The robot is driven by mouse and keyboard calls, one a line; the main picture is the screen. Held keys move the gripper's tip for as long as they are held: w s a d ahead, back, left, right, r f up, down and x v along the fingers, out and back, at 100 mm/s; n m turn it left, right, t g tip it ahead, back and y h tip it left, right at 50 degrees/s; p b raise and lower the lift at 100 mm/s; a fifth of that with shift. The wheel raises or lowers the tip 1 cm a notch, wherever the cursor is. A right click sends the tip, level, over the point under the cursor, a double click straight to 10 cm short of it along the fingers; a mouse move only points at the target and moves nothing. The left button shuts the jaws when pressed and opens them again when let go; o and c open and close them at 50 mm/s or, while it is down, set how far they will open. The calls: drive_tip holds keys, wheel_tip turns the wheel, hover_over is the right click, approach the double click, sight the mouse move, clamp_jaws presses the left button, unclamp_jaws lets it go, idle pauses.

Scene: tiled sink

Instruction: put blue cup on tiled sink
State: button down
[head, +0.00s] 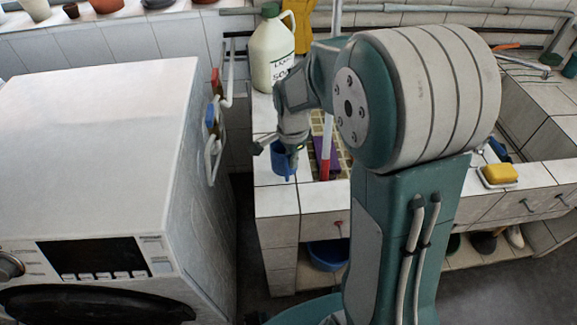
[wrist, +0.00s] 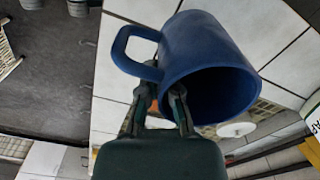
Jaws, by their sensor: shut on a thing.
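The blue cup (wrist: 195,55) fills the upper middle of the wrist view, with its handle to the left and its dark open mouth facing the camera. My gripper (wrist: 160,92) is shut on the cup near its handle and rim. In the head view, the blue cup (head: 283,158) hangs under my gripper (head: 285,143) at the left front of the tiled sink (head: 277,200). The cup is over or close above the white tiles; I cannot tell whether it touches them. My arm hides much of the sink's middle.
A white jug (head: 272,50) stands at the back left of the sink. A red-and-white pole (head: 326,145) stands right of the cup. A yellow sponge (head: 499,173) lies at the right. A white washing machine (head: 100,150) fills the left, with a gap before the sink.

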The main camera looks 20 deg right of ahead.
drive_tip(key=w+f, duration=0.2)
drive_tip(key=f, duration=0.1)
drive_tip(key=shift+w, duration=0.25)
wheel_tip(320, 180, down, 3)
drive_tip(key=shift+w+f, duration=0.15)
drive_tip(key=shift+f, duration=0.05)
drive_tip(key=c, duration=0.8)
unclamp_jaws()
